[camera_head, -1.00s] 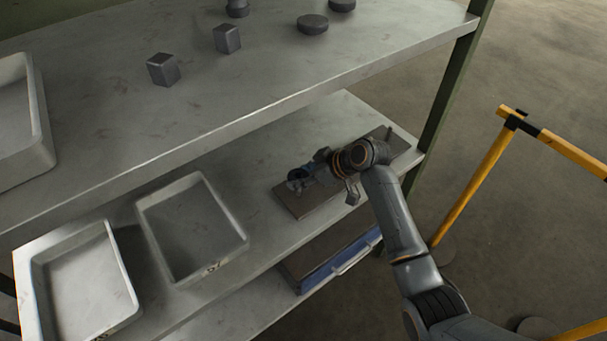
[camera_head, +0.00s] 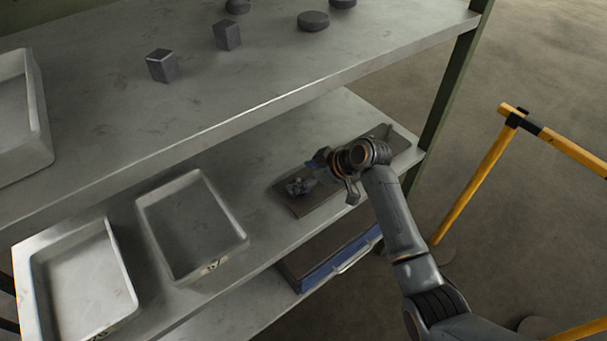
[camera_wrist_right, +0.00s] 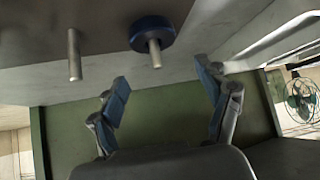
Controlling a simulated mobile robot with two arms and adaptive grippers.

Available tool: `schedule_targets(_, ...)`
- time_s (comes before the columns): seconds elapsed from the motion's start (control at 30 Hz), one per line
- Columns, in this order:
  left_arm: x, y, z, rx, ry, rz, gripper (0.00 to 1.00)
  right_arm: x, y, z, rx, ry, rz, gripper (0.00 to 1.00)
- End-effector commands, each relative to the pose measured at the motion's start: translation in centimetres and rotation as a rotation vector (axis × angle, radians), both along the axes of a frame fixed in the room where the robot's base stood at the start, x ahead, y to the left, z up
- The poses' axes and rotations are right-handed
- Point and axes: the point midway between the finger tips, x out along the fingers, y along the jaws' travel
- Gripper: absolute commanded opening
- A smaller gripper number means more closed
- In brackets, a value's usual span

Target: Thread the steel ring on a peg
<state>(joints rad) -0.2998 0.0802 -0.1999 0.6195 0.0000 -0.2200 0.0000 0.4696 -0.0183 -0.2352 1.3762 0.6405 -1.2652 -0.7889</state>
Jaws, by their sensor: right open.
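The dark blue steel ring (camera_wrist_right: 152,33) sits around one peg (camera_wrist_right: 155,54) in the right wrist view, with the peg's end sticking out through it. A second, bare peg (camera_wrist_right: 74,55) stands to its left. In the head view the board (camera_head: 313,205) with the pegs lies on the lower shelf, and a dark shape, likely the ring (camera_head: 299,187), is at its left end. My right gripper (camera_wrist_right: 162,76) is open and empty, its fingertips apart from the ring. It also shows over the board in the head view (camera_head: 314,176), partly hidden by its wrist. My left gripper is out of view.
Two grey trays (camera_head: 243,240) (camera_head: 40,300) stand left on the lower shelf. The upper shelf (camera_head: 130,115) overhangs behind, with several dark metal pieces and another tray. A green post (camera_head: 445,95) and a yellow barrier (camera_head: 475,185) are at the right.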

Motion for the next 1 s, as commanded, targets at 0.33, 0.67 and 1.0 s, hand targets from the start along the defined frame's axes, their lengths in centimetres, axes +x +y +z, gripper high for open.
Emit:
schedule_targets(0.33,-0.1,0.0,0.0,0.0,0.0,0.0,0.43,-1.3,-2.4,2.5,-0.003,-0.004,-0.002,0.77)
schedule_targets(0.67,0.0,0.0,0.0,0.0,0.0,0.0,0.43,-3.7,-6.2,7.2,-0.002,-0.003,-0.001,0.77)
schedule_targets(1.0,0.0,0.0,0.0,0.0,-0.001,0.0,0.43,-4.5,-7.3,8.5,0.001,-0.001,0.0,0.77)
